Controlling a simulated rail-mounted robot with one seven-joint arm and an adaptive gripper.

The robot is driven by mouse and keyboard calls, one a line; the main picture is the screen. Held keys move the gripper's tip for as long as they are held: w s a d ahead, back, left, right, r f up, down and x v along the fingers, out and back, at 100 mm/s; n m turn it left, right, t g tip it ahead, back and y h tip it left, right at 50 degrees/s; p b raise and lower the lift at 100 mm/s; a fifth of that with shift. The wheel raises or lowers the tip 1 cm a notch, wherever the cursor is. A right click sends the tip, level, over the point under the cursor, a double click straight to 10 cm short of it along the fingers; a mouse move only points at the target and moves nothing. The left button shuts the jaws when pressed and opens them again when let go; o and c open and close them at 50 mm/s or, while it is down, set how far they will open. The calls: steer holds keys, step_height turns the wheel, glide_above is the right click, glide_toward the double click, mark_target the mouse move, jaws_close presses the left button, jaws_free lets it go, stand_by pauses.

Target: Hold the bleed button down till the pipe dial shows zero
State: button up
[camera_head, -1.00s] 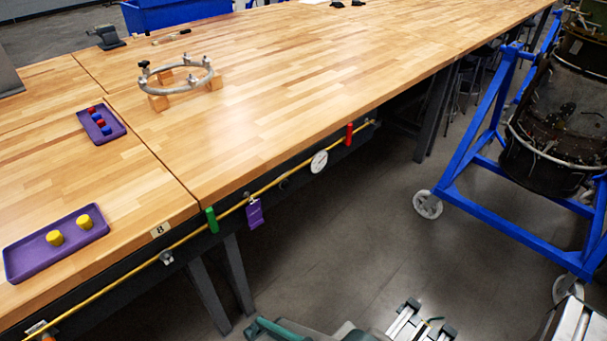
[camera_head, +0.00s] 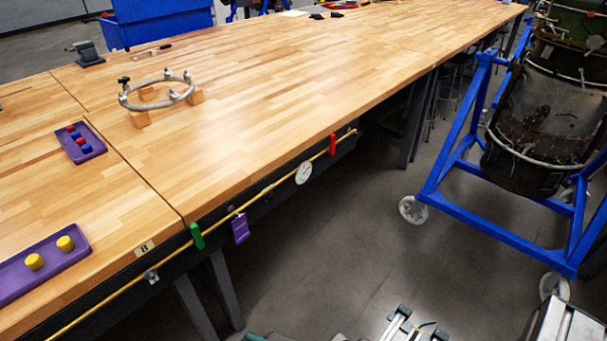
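A yellow pipe (camera_head: 275,184) runs along the front edge of the wooden bench. A round white dial (camera_head: 304,173) sits on the pipe; its reading is too small to tell. A green handle (camera_head: 197,236) is on the pipe to the left of the dial, and a red handle (camera_head: 332,145) is to the right. A purple tag (camera_head: 240,229) hangs below the pipe beside the green handle. A small metal fitting (camera_head: 151,276) sits on the pipe under the label 8. I cannot make out which part is the bleed button.
A purple tray (camera_head: 20,284) with yellow pieces and another purple tray (camera_head: 92,152) with red and blue pieces lie on the bench (camera_head: 270,110). A metal ring (camera_head: 160,103) rests on wooden blocks. A blue wheeled turbine stand (camera_head: 480,220) is at right.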

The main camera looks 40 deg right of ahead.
jaws_close()
stand_by(1.1)
